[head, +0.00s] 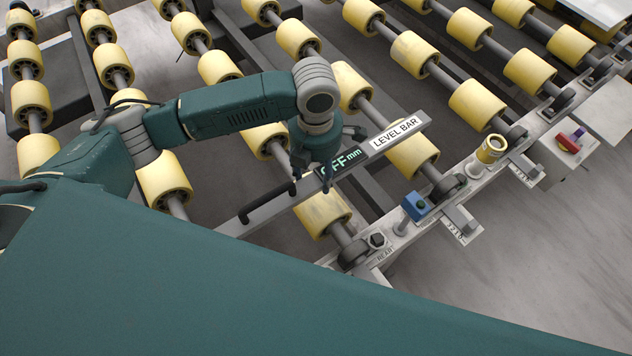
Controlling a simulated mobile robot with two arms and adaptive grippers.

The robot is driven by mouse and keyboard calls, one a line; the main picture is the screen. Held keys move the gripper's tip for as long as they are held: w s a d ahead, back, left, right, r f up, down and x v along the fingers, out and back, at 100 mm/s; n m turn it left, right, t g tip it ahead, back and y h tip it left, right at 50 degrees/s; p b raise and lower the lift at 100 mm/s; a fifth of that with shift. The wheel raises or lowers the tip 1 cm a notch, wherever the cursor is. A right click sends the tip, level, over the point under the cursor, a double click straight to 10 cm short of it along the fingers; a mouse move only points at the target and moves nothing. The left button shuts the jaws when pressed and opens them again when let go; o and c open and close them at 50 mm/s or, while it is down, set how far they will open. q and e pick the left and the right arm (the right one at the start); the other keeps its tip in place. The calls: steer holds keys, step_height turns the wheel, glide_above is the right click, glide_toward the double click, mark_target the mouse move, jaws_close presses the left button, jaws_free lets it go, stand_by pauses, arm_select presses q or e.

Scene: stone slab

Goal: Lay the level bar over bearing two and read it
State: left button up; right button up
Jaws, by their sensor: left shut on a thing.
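The level bar (270,209) is a long grey bar with a white LEVEL BAR label and a dark display with green characters ending in "FF mm"; the first character is partly covered. My left gripper (322,160) points down and is shut on the middle of the bar. The bar lies diagonally above or across the yellow rollers; I cannot tell if it touches them. Bearings sit at the roller ends along the grey rail, one (354,252) near the bar's near side and another (447,187) farther right. Their small labels are too unclear to tell which is bearing two. My right gripper is out of view.
A small blue box (416,206) and a yellow ring-shaped piece (491,149) stand on the rail (464,176). A red and purple item (569,141) sits on a white block at right. Several yellow rollers fill the back. Bare floor (540,255) lies at lower right.

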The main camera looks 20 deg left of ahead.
mark_target(316, 184)
arm_select(q)
step_height(316, 184, down, 5)
steer(key=shift+f, duration=0.45)
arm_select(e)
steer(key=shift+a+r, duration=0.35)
arm_select(q)
steer(key=shift+f, duration=0.1)
steer(key=o, duration=1.7)
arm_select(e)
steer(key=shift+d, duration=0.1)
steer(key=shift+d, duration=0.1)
